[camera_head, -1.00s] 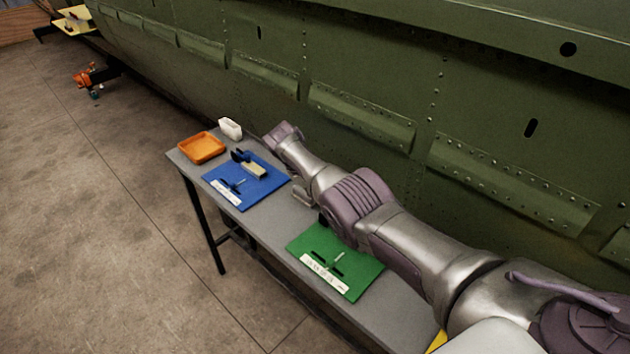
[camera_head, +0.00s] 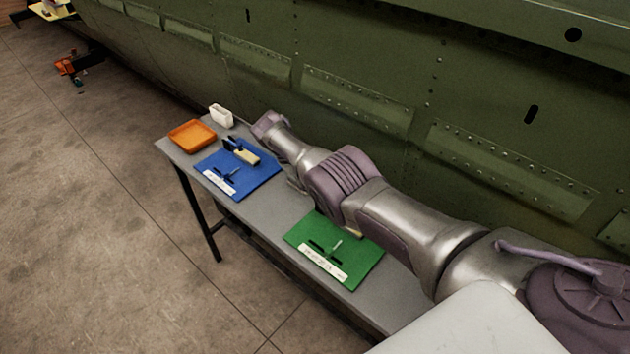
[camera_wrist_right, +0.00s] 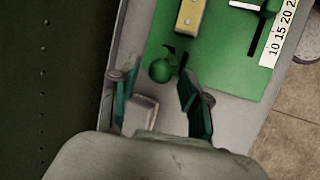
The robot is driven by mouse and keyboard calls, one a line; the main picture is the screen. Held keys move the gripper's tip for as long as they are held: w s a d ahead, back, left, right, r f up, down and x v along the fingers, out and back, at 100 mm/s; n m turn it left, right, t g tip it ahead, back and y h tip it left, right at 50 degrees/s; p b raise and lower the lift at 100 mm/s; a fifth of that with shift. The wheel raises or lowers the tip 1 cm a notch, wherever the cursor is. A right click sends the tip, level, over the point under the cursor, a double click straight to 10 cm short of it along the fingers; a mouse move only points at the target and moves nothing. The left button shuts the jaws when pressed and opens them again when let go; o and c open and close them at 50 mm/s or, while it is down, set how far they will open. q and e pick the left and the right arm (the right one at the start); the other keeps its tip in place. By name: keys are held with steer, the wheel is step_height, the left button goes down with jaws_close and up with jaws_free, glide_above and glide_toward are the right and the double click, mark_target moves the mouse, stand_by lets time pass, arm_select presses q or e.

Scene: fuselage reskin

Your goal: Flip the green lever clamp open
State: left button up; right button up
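The green board (camera_head: 362,262) lies on the grey table, partly behind my right arm in the head view. It also fills the upper middle of the right wrist view (camera_wrist_right: 222,68). There the green lever clamp shows as a dark green round knob (camera_wrist_right: 160,70) on a short dark arm at the board's edge, beside a yellow block (camera_wrist_right: 190,14). My right gripper (camera_wrist_right: 153,87) is open, its two teal fingers apart, with the knob just ahead between the fingertips. Contact cannot be told. In the head view my arm hides the gripper and the clamp. My left gripper is not in view.
A blue board (camera_head: 262,178) with a clamp, an orange tray (camera_head: 192,136) and a white container (camera_head: 221,115) stand at the table's far end. The green riveted fuselage (camera_head: 480,90) runs close along the table. Open floor (camera_head: 90,230) lies on the other side.

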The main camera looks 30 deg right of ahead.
steer(key=shift+r, duration=0.1)
steer(key=v, duration=0.7)
steer(key=shift+r, duration=0.2)
steer(key=shift+w+a, duration=0.1)
steer(key=shift+a, duration=0.1)
